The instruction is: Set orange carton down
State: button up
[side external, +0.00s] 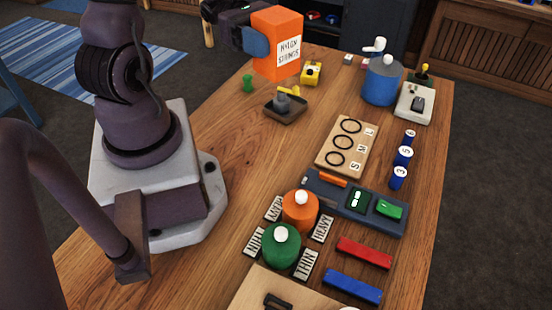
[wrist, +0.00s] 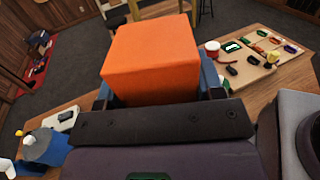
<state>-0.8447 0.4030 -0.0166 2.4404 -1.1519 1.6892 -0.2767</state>
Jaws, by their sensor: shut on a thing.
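The orange carton (side external: 279,45) has a white label reading "NYLON STRINGS". It is held in the air above the far part of the table in the side external view. My gripper (side external: 256,42) is shut on it, with a blue finger against its side. In the wrist view the carton (wrist: 152,58) fills the middle, between the blue fingers of my gripper (wrist: 160,88). The table (side external: 225,130) below it is wooden, and a gap shows between carton and tabletop. The carton's far side is hidden.
A blue canister (side external: 382,82) and a grey switch box (side external: 414,104) stand at the right. A ring board (side external: 346,146) lies mid-table. Bare wood shows left of it.

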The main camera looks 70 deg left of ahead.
notch_tip(320, 180, down, 24)
dwell(0.7)
jog(key=o, duration=1)
jog(key=shift+f, duration=0.1)
jog(key=shift+c, duration=0.2)
